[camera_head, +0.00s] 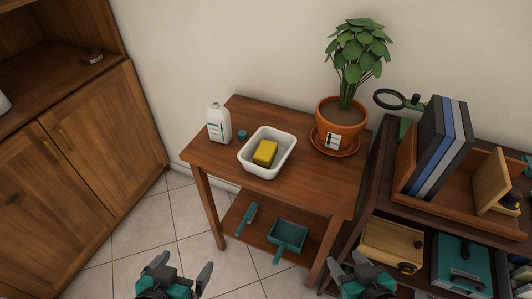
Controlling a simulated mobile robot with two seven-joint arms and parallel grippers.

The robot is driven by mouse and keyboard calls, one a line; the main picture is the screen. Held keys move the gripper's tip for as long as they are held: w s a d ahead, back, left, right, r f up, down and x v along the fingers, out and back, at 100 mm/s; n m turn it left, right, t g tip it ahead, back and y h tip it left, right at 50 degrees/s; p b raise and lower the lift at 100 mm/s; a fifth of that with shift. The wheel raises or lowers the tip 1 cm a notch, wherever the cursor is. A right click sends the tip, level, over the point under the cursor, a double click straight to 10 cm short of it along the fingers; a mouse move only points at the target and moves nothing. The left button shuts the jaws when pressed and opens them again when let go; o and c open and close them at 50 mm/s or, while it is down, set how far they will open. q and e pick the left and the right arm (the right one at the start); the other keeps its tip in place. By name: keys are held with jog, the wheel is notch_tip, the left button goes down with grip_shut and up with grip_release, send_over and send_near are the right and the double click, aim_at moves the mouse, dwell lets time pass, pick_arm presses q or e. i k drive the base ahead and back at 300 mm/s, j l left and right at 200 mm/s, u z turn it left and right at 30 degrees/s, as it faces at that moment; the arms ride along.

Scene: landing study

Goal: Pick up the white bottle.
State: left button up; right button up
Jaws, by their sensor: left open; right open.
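The white bottle (219,124) stands upright near the left back edge of a small wooden table (210,158). It has a label on its front, and its top looks uncapped. A small teal cap (242,134) lies on the table just to its right. My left gripper (180,270) is open and empty at the bottom of the view, in front of the table and well below and apart from the bottle. My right gripper (357,264) is open and empty at the bottom, right of the table's front leg. Nothing hides the bottle.
A white tub (248,160) holding a yellow sponge (265,152) stands right of the bottle. A potted plant (340,115) is at the back right. A teal dustpan (288,236) and brush (246,218) lie on the lower shelf.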

aim_at(218, 119)
jog(key=i+j+z, duration=0.25)
jog(key=j+z, duration=0.25)
jog(key=j, duration=0.2)
jog(key=i+j+z, duration=0.1)
jog(key=j+z, duration=0.15)
jog(key=j, duration=0.15)
